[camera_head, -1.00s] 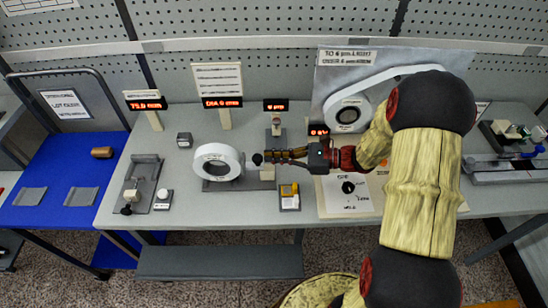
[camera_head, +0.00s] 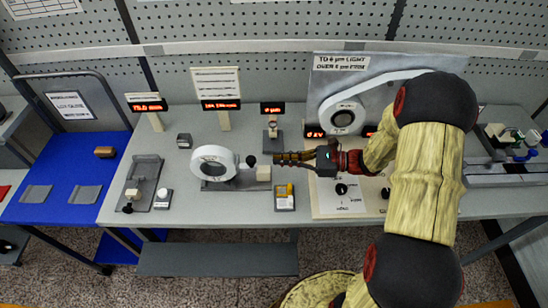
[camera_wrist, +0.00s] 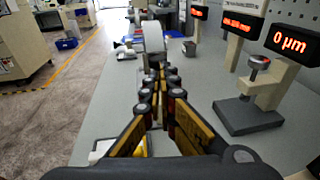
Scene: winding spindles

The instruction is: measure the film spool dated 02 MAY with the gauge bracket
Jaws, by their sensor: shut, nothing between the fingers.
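My gripper (camera_head: 277,158) is shut and empty, pointing left above the table's middle. Its fingers (camera_wrist: 157,70) lie together in the wrist view. Just left of the tips is a black knob (camera_head: 250,160), apart from them, on a fixture with a pale block (camera_head: 263,174). A large white ring (camera_head: 206,178) stands upright there in a grey base; it also shows ahead in the wrist view (camera_wrist: 154,36). A brown roll (camera_head: 104,152) lies on the blue cart at left. I cannot read any date, nor tell which piece is the gauge bracket.
A small gauge stand (camera_head: 272,133) is behind the gripper, with a display (camera_wrist: 291,43) reading 0 µm. A grey fixture (camera_head: 146,170) is at left. A yellow-and-white piece (camera_head: 284,191) lies in front. Clear tabletop (camera_head: 230,215) lies along the front.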

